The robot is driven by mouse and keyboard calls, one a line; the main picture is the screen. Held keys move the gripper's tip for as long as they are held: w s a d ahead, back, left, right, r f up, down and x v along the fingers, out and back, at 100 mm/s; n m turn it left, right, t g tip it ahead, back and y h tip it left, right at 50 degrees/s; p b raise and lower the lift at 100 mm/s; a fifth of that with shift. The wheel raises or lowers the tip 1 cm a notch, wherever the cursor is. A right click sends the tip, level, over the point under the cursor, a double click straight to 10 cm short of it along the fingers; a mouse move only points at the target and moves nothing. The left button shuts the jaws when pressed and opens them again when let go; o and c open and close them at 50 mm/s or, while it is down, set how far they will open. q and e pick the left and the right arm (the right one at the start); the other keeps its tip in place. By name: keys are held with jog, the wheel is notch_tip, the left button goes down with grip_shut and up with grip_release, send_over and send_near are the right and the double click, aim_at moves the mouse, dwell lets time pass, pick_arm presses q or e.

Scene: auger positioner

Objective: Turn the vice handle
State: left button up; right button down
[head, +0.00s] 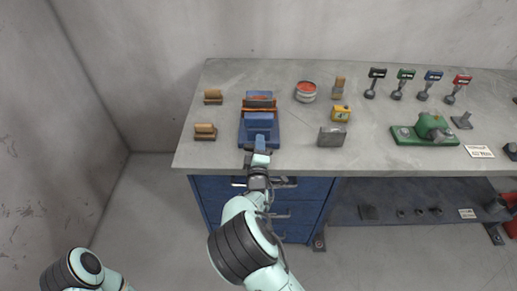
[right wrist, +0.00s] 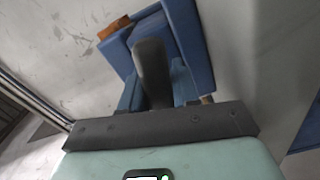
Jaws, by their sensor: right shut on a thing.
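The blue vice (head: 262,122) with orange-brown jaw faces stands at the front left of the grey workbench. It also shows in the right wrist view (right wrist: 190,35), tilted and close. My right gripper (head: 259,152) is at the front of the vice, by the bench's front edge. It is shut on the vice handle, which the gripper mostly hides. In the right wrist view a dark finger (right wrist: 152,70) stands in front of the vice. My left arm shows only at the bottom left of the head view; its gripper is out of sight.
Blue drawers (head: 305,213) are below. The floor at left is clear.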

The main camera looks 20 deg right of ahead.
jog(key=m+b, duration=0.2)
jog(key=m, duration=0.1)
jog(key=shift+f, duration=0.15)
jog(key=m+b, duration=0.3)
jog(key=m, duration=0.1)
pick_arm(q)
notch_tip(320, 180, down, 8)
jog(key=s+b, duration=0.1)
jog(key=b, duration=0.1)
jog(key=shift+s+r, duration=0.15)
jog(key=shift+s, duration=0.1)
pick_arm(e)
jog(key=shift+m, duration=1.9)
pick_arm(q)
jog(key=shift+w, duration=0.1)
pick_arm(e)
jog(key=c, duration=0.9)
grip_release()
pick_arm(q)
jog(key=shift+r, duration=0.1)
pick_arm(e)
jog(key=v, duration=1.3)
jog(key=shift+s+r, duration=0.2)
jog(key=shift+s, duration=0.05)
